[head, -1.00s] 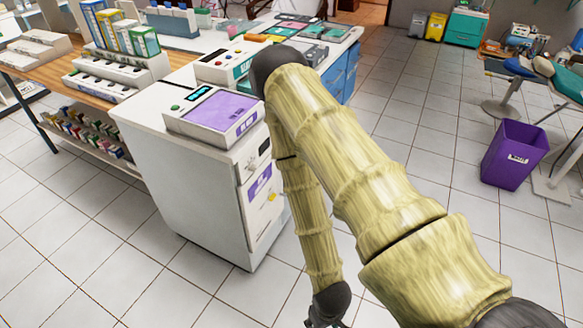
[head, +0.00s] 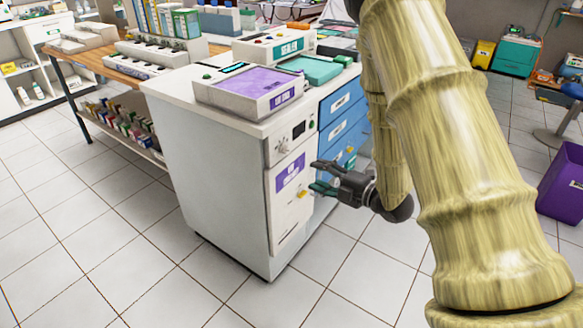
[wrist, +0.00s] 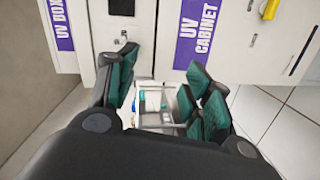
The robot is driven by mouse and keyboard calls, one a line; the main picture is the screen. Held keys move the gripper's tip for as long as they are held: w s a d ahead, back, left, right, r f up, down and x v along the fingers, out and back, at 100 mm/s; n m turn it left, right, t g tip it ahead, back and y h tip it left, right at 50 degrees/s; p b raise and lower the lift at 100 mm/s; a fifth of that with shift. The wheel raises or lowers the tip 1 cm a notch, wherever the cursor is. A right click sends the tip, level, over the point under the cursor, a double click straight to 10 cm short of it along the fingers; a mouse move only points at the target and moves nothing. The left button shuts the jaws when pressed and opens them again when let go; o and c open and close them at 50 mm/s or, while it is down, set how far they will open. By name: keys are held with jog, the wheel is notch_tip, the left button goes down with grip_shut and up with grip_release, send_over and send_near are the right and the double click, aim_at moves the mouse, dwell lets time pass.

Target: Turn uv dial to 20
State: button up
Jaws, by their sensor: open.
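The UV dial (head: 282,145) is a small pale knob on the upper front of the white cabinet (head: 200,150), beside a dark display (head: 298,129). In the wrist view the dial (wrist: 122,40) is partly visible just beyond the left finger. My gripper (head: 318,177) is open and empty, in front of the cabinet, lower and to the right of the dial in the head view. Its green-padded fingers (wrist: 163,75) are apart in the wrist view. They appear clear of the dial. The dial's setting is too small to read.
A purple "UV CABINET" label (head: 290,173) and a yellow knob (head: 302,194) are on the door below the dial. A purple-topped box (head: 252,88) sits on the cabinet. Blue drawers (head: 340,125) stand to the right. The tiled floor in front is clear.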

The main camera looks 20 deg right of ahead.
aim_at(289, 151)
jog(key=w+a+r+n, duration=0.1)
jog(key=w+a, duration=0.1)
jog(key=w, duration=0.1)
jog(key=w+a+r+n+y+b, duration=0.1)
jog(key=w+a, duration=0.1)
jog(key=w, duration=0.1)
jog(key=w+a+r+n+y+b, duration=0.1)
jog(key=w+a, duration=0.1)
jog(key=w, duration=0.1)
jog(key=shift+a+r, duration=0.1)
jog(key=shift+r, duration=0.2)
dwell(0.3)
jog(key=c, duration=1.1)
